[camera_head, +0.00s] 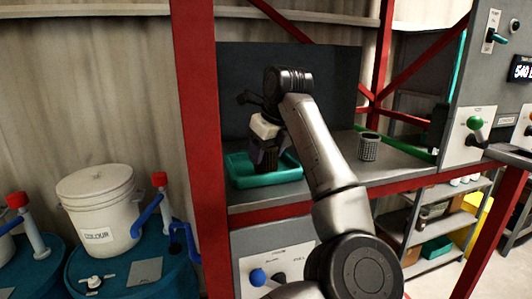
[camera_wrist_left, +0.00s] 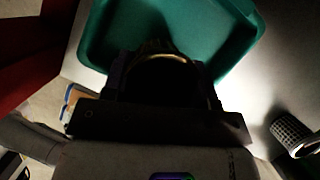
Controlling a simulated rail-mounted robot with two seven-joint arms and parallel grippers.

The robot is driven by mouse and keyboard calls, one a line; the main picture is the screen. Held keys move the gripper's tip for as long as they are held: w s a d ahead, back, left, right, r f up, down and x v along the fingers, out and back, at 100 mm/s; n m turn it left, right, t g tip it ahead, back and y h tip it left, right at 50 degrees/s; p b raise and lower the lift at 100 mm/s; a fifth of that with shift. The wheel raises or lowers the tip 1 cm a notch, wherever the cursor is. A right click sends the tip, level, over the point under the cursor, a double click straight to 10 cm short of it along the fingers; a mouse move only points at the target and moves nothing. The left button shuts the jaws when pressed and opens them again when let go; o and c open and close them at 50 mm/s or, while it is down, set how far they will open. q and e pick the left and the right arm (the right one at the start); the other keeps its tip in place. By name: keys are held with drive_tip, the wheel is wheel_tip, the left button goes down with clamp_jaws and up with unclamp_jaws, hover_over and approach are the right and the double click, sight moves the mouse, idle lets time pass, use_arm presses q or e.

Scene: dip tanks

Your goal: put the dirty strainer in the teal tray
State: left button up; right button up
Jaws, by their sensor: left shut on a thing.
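The teal tray (camera_head: 240,183) sits on the grey shelf at the left, and it also shows in the wrist view (camera_wrist_left: 98,35). My left gripper (camera_head: 265,150) is over the tray, pointing down, and is shut on a dark, round-rimmed thing that looks like the dirty strainer (camera_wrist_left: 165,72). The strainer shows mostly in shadow between the fingers, with a thin tan rim. I cannot tell whether its bottom touches the tray floor. My right gripper is not in view.
A grey mesh strainer (camera_head: 367,147) stands on the shelf to the right of the tray; it also shows in the wrist view (camera_wrist_left: 293,135). Red posts frame the shelf (camera_head: 330,182). A white bucket (camera_head: 100,205) stands on a blue drum at the left. The shelf between tray and mesh strainer is partly behind my arm.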

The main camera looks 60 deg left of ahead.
use_arm(q)
drive_tip(key=shift+f, duration=0.35)
drive_tip(key=shift+f, duration=0.15)
drive_tip(key=o, duration=0.9)
drive_tip(key=shift+o, duration=0.2)
drive_tip(key=v, duration=1.2)
